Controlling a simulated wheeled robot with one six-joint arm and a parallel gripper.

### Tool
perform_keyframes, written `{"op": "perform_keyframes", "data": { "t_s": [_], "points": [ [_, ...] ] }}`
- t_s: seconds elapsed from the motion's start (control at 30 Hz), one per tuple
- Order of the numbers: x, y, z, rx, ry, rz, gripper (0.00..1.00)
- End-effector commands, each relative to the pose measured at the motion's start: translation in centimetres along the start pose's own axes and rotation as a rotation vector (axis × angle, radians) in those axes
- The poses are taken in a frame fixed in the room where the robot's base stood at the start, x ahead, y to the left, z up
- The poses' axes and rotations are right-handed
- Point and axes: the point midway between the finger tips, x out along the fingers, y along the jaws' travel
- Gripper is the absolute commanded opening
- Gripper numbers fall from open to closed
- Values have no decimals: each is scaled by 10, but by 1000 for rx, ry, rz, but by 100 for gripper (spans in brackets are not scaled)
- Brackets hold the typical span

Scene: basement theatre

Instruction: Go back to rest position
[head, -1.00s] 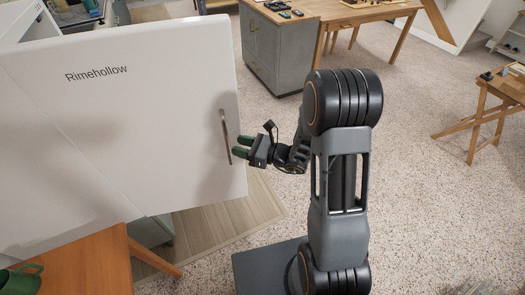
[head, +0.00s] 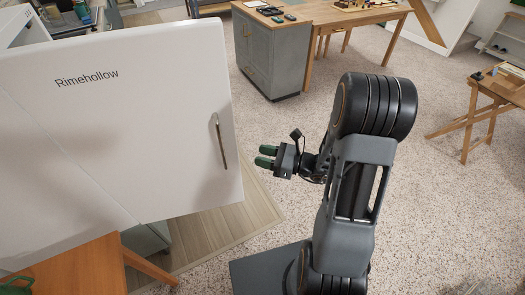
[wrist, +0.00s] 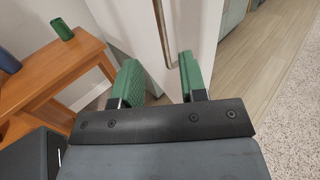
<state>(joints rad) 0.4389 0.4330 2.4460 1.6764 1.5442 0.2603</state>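My gripper (head: 266,157) is in the middle of the head view, to the right of a white fridge door (head: 110,150) marked "Rimehollow". Its two green fingers are apart, with nothing between them. The door's metal handle (head: 219,141) is to the left of the fingertips, with a gap between. In the wrist view the green fingers (wrist: 160,78) stand apart in front of the white door, and the handle (wrist: 163,32) shows beyond them.
An orange wooden table (head: 85,268) stands at the lower left, with a green mug (wrist: 62,29) on it. A grey cabinet (head: 268,52) and a wooden folding table (head: 492,95) stand farther back. Open carpet lies between them.

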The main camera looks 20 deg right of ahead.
Motion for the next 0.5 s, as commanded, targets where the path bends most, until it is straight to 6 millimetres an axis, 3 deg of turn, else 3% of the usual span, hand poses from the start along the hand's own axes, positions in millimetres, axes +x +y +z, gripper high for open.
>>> {"op": "perform_keyframes", "data": {
  "t_s": [0.27, 0.37, 0.5],
  "points": [
    [0, 0, -2, -15, 14, -1, 39],
    [-1, 12, -15, -46, 83, 68, 39],
    [-12, 49, -36, -176, 255, 304, 39]
  ]
}}
